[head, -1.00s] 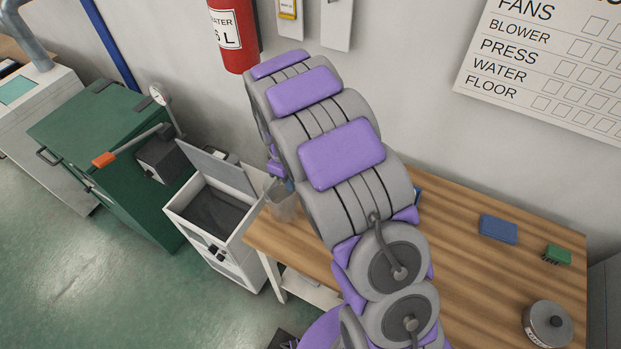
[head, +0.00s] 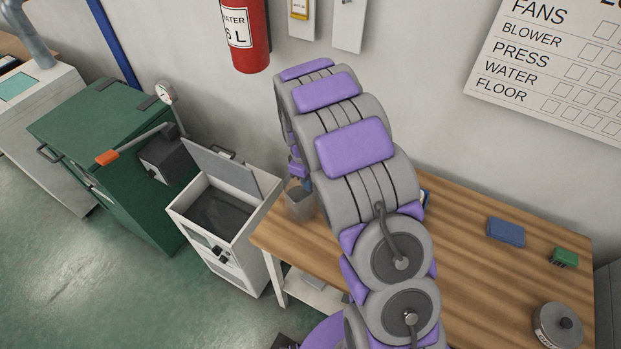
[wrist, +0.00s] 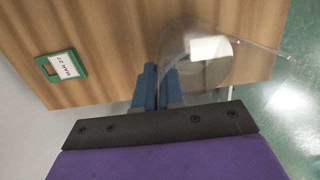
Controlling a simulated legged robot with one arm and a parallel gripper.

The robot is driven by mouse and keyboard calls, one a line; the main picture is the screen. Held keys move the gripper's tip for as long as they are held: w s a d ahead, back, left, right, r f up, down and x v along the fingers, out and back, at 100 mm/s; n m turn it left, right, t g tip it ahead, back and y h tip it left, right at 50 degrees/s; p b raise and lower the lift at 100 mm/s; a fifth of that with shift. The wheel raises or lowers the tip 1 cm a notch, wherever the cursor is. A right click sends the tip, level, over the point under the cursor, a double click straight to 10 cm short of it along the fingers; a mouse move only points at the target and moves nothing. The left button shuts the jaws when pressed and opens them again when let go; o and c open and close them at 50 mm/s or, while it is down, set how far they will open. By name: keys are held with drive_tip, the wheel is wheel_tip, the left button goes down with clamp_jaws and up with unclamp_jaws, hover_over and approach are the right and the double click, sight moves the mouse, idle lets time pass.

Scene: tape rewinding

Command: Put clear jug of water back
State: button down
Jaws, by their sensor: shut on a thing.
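The clear jug (head: 300,205) shows at the left end of the wooden table (head: 462,262) in the head view, partly behind my arm. In the wrist view the transparent jug (wrist: 222,68) is right of my fingers, with its spout pointing right and a pale patch on it. My gripper (wrist: 160,84) has blue fingers shut on the jug's near side. In the head view only a little of my gripper (head: 304,184) shows beside the arm. I cannot tell whether the jug's base touches the table.
A green-framed card reading MAR 27 (wrist: 62,66) lies on the wood. A blue block (head: 505,232), a green brush (head: 564,257) and a round lidded tin (head: 558,325) stand on the right. A white open-lidded cabinet (head: 222,235) adjoins the table's left end.

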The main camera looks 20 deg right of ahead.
drive_tip(key=c, duration=1.7)
unclamp_jaws()
drive_tip(key=shift+d+f, duration=0.1)
drive_tip(key=shift+d, duration=0.15)
drive_tip(key=o, duration=0.4)
drive_tip(key=d, duration=0.3)
drive_tip(key=shift+o, duration=0.2)
drive_tip(key=shift+a, duration=1.45)
wheel_tip(320, 180, up, 12)
drive_tip(key=d+p, duration=0.1)
drive_tip(key=p, duration=0.1)
drive_tip(key=s+a+r+m, duration=0.1)
drive_tip(key=s+r+m, duration=0.1)
drive_tip(key=s+r, duration=0.45)
drive_tip(key=s+r+m, duration=0.2)
drive_tip(key=s+m, duration=0.1)
drive_tip(key=s, duration=1.2)
drive_tip(key=s+a+r+m+g, duration=0.1)
drive_tip(key=s+m, duration=0.3)
drive_tip(key=s, duration=1.2)
drive_tip(key=shift+a+r+y, duration=0.25)
drive_tip(key=shift+r+y, duration=0.15)
drive_tip(key=shift+r, duration=0.3)
drive_tip(key=shift+s, duration=0.1)
